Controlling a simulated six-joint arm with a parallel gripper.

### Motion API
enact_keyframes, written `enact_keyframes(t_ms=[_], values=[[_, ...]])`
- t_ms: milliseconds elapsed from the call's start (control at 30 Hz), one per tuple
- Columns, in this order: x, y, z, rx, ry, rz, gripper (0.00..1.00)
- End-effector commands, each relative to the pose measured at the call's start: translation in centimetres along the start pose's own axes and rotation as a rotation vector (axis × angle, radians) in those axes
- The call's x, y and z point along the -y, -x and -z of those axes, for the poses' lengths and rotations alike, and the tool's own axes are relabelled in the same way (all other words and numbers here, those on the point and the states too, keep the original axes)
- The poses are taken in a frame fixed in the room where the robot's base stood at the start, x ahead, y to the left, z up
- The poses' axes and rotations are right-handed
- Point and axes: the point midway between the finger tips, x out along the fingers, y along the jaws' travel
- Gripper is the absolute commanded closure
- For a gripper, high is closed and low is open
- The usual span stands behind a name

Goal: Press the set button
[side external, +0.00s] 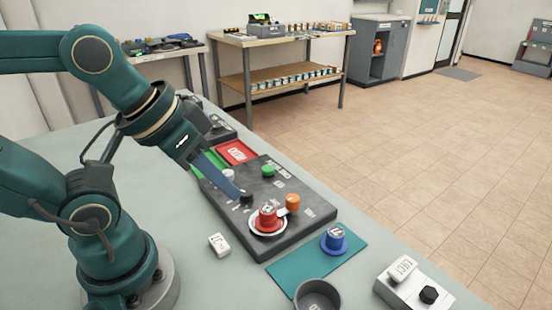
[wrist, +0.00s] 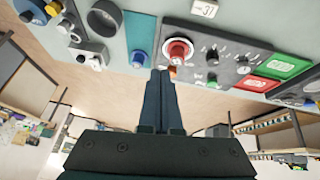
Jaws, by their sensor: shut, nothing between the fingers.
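The dark control panel (side external: 315,197) lies on the pale table and carries several controls. They include a red button (side external: 267,218) on a white ring, an orange button (side external: 293,202), a green button (side external: 268,171) and a black knob (side external: 246,198). The labels are too small to read, so I cannot tell which one is the set button. My gripper (side external: 237,193) is shut and empty, its tip close to the black knob in the side view; contact cannot be told. In the wrist view the shut fingers (wrist: 161,78) point just below-left of the red button (wrist: 178,50).
Green (side external: 208,163) and red (side external: 237,152) plates sit at the panel's far end. A blue button (side external: 334,240) stands on a teal mat (side external: 295,272). A grey cup (side external: 317,296), a white tag (side external: 219,244) and a switch box (side external: 415,292) are nearby on the table.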

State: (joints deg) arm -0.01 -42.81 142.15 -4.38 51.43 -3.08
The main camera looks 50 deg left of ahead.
Motion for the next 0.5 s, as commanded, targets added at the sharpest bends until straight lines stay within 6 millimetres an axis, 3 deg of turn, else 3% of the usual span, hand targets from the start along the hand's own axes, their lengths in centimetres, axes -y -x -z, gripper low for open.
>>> enact_keyframes(t_ms=[100,233,367,500], values=[[-1.9,0.3,2.0,0.022,0.193,-0.096,1.0],[-2.8,-0.2,5.5,0.07,0.492,-0.187,1.0],[-2.0,-1.1,9.1,0.105,0.78,-0.255,1.0],[0.4,-2.6,12.9,0.126,1.079,-0.314,1.0]])
